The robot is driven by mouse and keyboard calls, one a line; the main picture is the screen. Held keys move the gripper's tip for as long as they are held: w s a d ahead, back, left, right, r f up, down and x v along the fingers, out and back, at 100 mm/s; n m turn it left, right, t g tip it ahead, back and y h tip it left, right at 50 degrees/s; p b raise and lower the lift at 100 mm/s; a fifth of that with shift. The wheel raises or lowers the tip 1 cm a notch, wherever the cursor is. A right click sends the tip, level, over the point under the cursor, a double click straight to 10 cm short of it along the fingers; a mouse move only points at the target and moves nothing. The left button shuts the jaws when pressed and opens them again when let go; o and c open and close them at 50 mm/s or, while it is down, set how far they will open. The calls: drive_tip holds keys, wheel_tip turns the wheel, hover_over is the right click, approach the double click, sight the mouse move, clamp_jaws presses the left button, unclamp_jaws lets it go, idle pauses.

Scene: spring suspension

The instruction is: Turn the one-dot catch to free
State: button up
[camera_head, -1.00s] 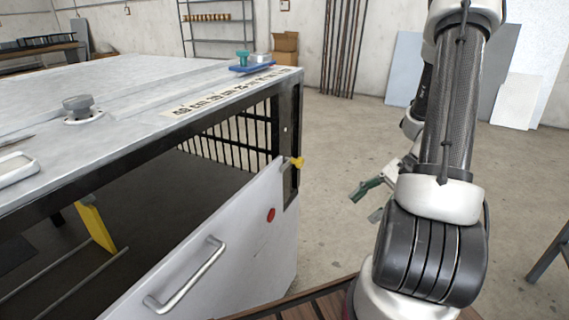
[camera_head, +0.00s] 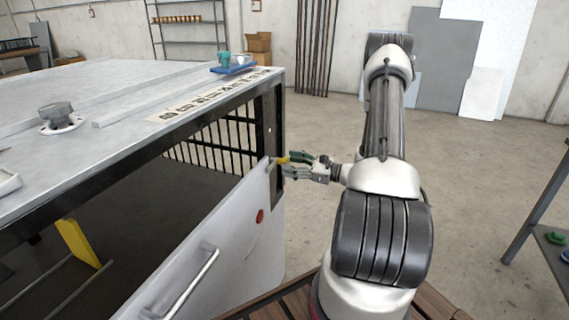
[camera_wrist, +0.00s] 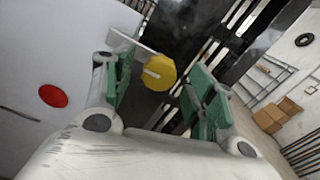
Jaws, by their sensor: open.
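A yellow catch (camera_head: 283,160) sits at the upper corner of the white hinged panel (camera_head: 215,245), beside the dark frame post. In the wrist view the yellow knob (camera_wrist: 159,73) is round with a pale bar across it. I cannot make out any dots on it. My gripper (camera_head: 291,164) is at the catch, coming from the right. In the wrist view my gripper (camera_wrist: 160,92) is open, with its green-padded fingers either side of the knob, which shows between and beyond them. The knob is nearer the left finger. I cannot tell whether a finger touches it.
A red disc (camera_head: 260,216) and a bar handle (camera_head: 183,285) are on the panel. The metal bench top (camera_head: 150,90) holds a grey knob (camera_head: 56,115) and a blue tray (camera_head: 233,69). A shelf stand (camera_head: 540,240) is at the right edge. Floor is clear behind my arm.

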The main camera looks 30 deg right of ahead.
drive_tip(key=shift+x, duration=1.3)
clamp_jaws()
